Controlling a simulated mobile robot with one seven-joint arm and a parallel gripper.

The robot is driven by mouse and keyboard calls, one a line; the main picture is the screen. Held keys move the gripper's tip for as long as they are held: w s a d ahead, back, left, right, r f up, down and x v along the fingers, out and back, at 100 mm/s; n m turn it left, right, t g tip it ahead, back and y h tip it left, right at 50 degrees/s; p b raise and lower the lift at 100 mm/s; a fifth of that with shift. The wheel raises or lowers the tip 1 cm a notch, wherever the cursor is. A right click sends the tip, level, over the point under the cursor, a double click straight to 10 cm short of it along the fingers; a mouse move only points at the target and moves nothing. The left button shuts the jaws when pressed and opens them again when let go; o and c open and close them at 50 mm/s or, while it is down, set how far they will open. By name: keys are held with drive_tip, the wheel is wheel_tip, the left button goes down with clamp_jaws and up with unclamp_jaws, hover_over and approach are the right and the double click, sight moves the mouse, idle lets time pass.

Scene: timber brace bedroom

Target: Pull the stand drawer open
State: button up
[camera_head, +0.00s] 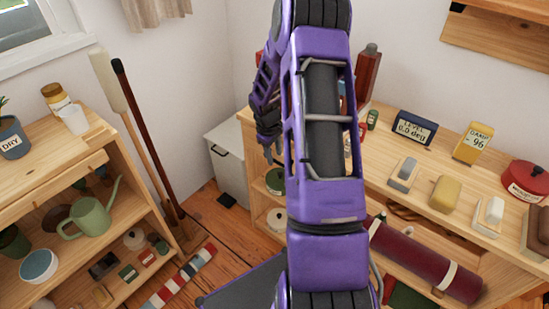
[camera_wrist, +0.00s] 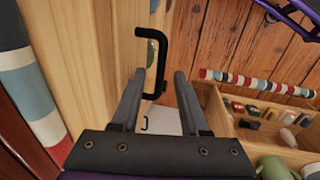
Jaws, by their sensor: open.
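A black bar handle (camera_wrist: 161,55) shows in the wrist view, standing off a pale wooden face (camera_wrist: 105,45) at the left. I take this face to be the front of the stand (camera_head: 243,122); the edges of its drawer are not clear. My gripper (camera_wrist: 158,76) is open, and its two grey fingertips lie either side of the handle's lower part in the picture. I cannot tell whether they touch it. In the head view my gripper (camera_head: 274,152) is small and dark by the stand's left end, and my purple arm hides much of the stand.
A white cabinet (camera_head: 228,163) with a small black handle stands behind, near the wall. A wooden shelf unit (camera_head: 135,235) with a green watering can (camera_head: 92,216) is at the left. A striped roll (camera_head: 178,277) lies on the plank floor. The stand's top holds several items.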

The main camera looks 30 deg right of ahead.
drive_tip(key=shift+d+f, duration=0.1)
drive_tip(key=shift+f, duration=0.55)
clamp_jaws()
idle(1.0)
